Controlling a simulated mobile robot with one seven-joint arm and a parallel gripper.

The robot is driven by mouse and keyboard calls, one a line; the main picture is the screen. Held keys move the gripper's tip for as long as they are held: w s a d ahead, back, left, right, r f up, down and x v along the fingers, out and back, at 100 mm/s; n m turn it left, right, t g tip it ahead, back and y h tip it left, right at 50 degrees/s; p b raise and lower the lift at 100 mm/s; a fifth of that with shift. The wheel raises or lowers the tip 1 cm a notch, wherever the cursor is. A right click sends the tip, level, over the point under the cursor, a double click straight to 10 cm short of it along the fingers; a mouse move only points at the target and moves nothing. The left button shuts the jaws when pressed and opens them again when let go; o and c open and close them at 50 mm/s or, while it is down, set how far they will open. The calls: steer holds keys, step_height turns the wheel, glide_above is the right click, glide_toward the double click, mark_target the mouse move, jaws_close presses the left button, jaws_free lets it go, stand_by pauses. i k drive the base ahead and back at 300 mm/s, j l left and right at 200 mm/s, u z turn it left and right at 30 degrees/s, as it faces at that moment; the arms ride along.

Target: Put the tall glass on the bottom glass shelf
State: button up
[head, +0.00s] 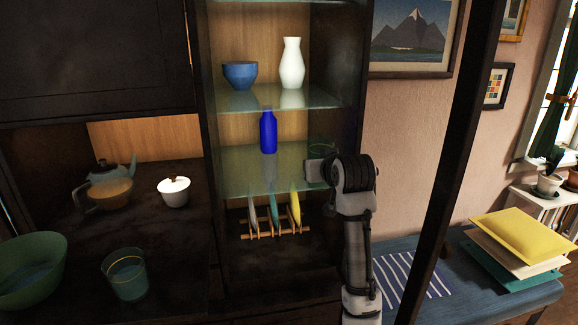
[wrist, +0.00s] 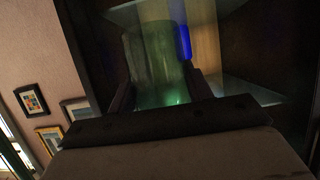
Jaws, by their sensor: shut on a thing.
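The tall glass, clear and greenish, shows in the wrist view (wrist: 150,60) between the two dark fingers of my gripper (wrist: 160,82). My gripper is shut on it, and it looks roughly upright. In the head view my gripper (head: 318,172) is at the right side of the cabinet opening, and only a faint greenish rim of the tall glass (head: 322,146) shows above it. The bottom glass shelf (head: 236,176) is just left of my gripper. Whether the glass touches the shelf cannot be told.
A blue bottle (head: 268,132) stands on the bottom glass shelf, left of my gripper. The shelf above bears a blue bowl (head: 240,75) and a white vase (head: 291,64). A wooden rack with plates (head: 274,226) sits below. The shelf's left part is clear.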

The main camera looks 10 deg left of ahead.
mark_target(301, 178)
steer(key=i+j, duration=0.2)
steer(key=i, duration=0.2)
steer(key=i+j, duration=0.15)
steer(key=i, duration=0.25)
